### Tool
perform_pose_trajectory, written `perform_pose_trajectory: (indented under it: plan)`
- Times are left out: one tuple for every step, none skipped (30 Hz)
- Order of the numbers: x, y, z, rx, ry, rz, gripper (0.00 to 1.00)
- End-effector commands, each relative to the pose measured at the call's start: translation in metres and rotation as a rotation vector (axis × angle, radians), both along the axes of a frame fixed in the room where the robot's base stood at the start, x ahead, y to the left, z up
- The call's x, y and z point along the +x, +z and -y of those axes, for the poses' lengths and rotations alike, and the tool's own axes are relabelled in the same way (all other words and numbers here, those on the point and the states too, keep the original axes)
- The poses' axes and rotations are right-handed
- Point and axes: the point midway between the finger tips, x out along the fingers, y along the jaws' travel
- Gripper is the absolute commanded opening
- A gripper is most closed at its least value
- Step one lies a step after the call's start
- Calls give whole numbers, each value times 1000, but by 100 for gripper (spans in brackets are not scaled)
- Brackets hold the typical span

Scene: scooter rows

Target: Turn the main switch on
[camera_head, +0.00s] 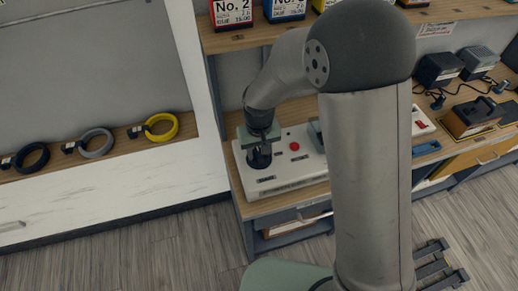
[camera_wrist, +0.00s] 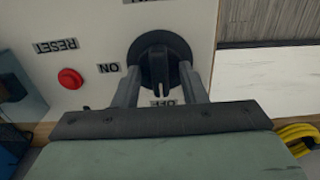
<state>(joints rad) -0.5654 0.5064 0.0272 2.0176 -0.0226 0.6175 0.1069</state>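The main switch (camera_wrist: 158,62) is a black round rotary knob with a raised ridge, on a white control panel (camera_wrist: 85,30). In the wrist view its ridge runs up and down, with its lower end by the OFF label (camera_wrist: 163,103). The ON label (camera_wrist: 109,67) is left of the knob. My gripper (camera_wrist: 160,72) is open, one finger on each side of the ridge, with a gap visible on both sides. In the head view my gripper (camera_head: 259,153) points down over the left part of the panel (camera_head: 290,183) and largely hides the switch.
A red RESET button (camera_wrist: 70,79) sits left of the switch in the wrist view; the head view shows the red button (camera_head: 294,146) too. Coiled cables (camera_head: 161,127) lie on the left shelf. Boxes (camera_head: 232,13) stand on the shelf above. Black adapters (camera_head: 438,70) are at the right.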

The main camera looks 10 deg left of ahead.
Motion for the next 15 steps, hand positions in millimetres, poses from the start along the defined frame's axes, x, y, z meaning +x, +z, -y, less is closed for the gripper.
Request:
perform_pose_trajectory:
  plan:
    - [0,0,0,0,0,0,38]
    - [0,0,0,0,0,0,38]
    - [0,0,0,0,0,0,35]
    - [0,0,0,0,0,0,27]
    - [0,0,0,0,0,0,19]
    - [0,0,0,0,0,0,8]
    - [0,0,0,0,0,0,0]
    - [0,0,0,0,0,0,0]
    - [0,0,0,0,0,0,0]
    - [0,0,0,0,0,0,0]
    - [0,0,0,0,0,0,0]
    - [0,0,0,0,-1,0,0]
    - [0,0,0,0,-3,0,0]
    - [0,0,0,0,-5,0,0]
    - [0,0,0,0,-9,0,0]
